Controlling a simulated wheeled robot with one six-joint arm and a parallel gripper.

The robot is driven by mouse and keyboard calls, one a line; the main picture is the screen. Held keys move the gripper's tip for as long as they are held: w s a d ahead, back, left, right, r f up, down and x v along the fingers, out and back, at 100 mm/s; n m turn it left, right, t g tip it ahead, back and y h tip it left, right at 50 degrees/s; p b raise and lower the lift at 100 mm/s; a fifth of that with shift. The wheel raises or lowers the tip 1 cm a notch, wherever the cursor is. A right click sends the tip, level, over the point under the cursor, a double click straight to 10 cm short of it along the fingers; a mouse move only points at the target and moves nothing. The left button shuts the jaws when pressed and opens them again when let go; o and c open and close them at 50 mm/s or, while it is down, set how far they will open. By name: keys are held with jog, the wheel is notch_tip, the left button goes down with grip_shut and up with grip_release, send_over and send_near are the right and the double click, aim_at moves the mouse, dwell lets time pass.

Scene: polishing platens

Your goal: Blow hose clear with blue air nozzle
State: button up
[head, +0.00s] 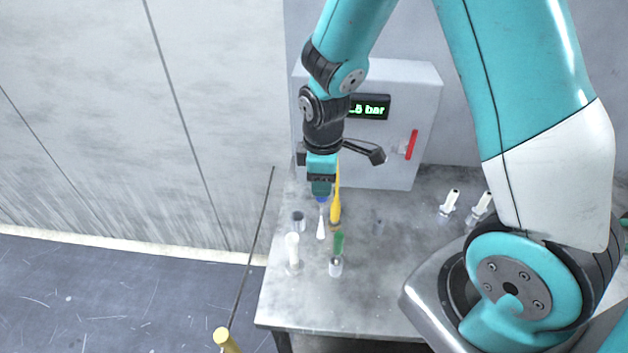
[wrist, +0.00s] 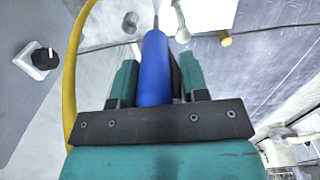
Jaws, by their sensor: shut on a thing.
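My gripper (head: 322,194) points down over the left part of the bench and is shut on the blue air nozzle. In the wrist view the blue nozzle (wrist: 155,68) sits between my two teal fingers (wrist: 157,85). In the head view only a little blue (head: 322,199) shows below the fingers, with a pale tip (head: 321,224) under it. A yellow hose (head: 336,206) hangs beside my gripper; it also runs along the left of the wrist view (wrist: 72,75). A yellow-ended piece (head: 227,341) stands at the lower left; I cannot tell whether it is the hose to clear.
A white nozzle (head: 292,250) and a green nozzle (head: 338,243) stand upright on the bench (head: 330,305). Grey holders (head: 299,221) and (head: 378,227) look empty. White fittings (head: 449,203) stand at right. Behind is a grey box (head: 425,90) with a "bar" display (head: 370,107) and red handle (head: 411,144).

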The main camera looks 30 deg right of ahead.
jog(key=shift+s+d+f+b, duration=0.55)
jog(key=shift+s+d, duration=0.25)
jog(key=shift+d, duration=8.7)
jog(key=shift+d+f+b, duration=0.1)
jog(key=shift+f+b, duration=6.4)
jog(key=shift+f, duration=1.85)
jog(key=o, duration=1.3)
jog(key=r, duration=0.5)
jog(key=r+b, duration=0.1)
jog(key=r, duration=0.5)
jog(key=r+b, duration=0.1)
jog(key=r, duration=0.5)
jog(key=shift+s+a+r, duration=0.2)
jog(key=shift+s+r, duration=0.05)
jog(key=shift+s, duration=0.05)
